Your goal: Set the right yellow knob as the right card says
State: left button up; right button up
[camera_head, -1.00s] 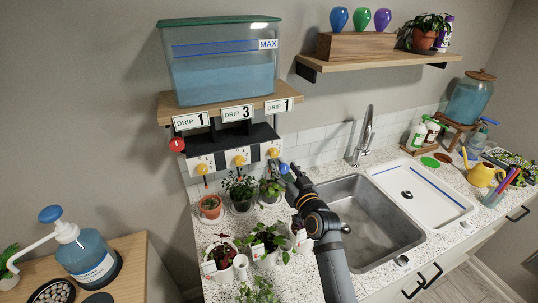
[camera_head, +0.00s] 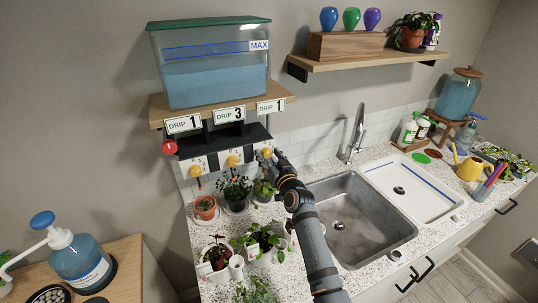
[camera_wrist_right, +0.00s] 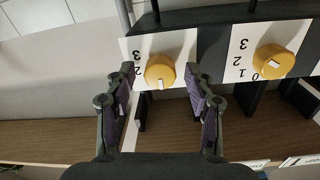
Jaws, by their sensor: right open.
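The right yellow knob (camera_head: 266,152) is on a white plate at the right end of the row under the tank shelf. The right card (camera_head: 271,106) above it reads DRIP 1. In the right wrist view, which is upside down, the knob (camera_wrist_right: 160,66) has a pale pointer mark on its lower edge in the picture. Digits 3 and 2 show beside it; others are hard to read. My right gripper (camera_wrist_right: 162,78) is open, a finger on either side of the knob, with gaps visible. In the head view the gripper (camera_head: 269,160) covers part of the plate. My left gripper is out of view.
The middle knob (camera_head: 234,160) and left knob (camera_head: 196,171) sit beside it, under cards 3 and 1. Potted plants (camera_head: 236,190) stand close below. The sink (camera_head: 350,220) lies right of my arm.

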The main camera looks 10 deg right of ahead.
jog(key=shift+c, duration=0.7)
jog(key=shift+w, duration=0.1)
jog(key=shift+c, duration=1.3)
grip_shut()
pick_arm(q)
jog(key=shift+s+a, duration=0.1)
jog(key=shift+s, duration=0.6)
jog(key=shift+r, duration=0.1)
pick_arm(e)
jog(key=shift+m, duration=0.3)
jog(key=shift+p, duration=0.35)
jog(key=m+p, duration=0.1)
jog(key=m, duration=0.2)
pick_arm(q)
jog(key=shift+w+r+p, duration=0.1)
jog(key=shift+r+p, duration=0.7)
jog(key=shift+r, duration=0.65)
pick_arm(e)
jog(key=shift+m, duration=2)
jog(key=shift+f, duration=0.1)
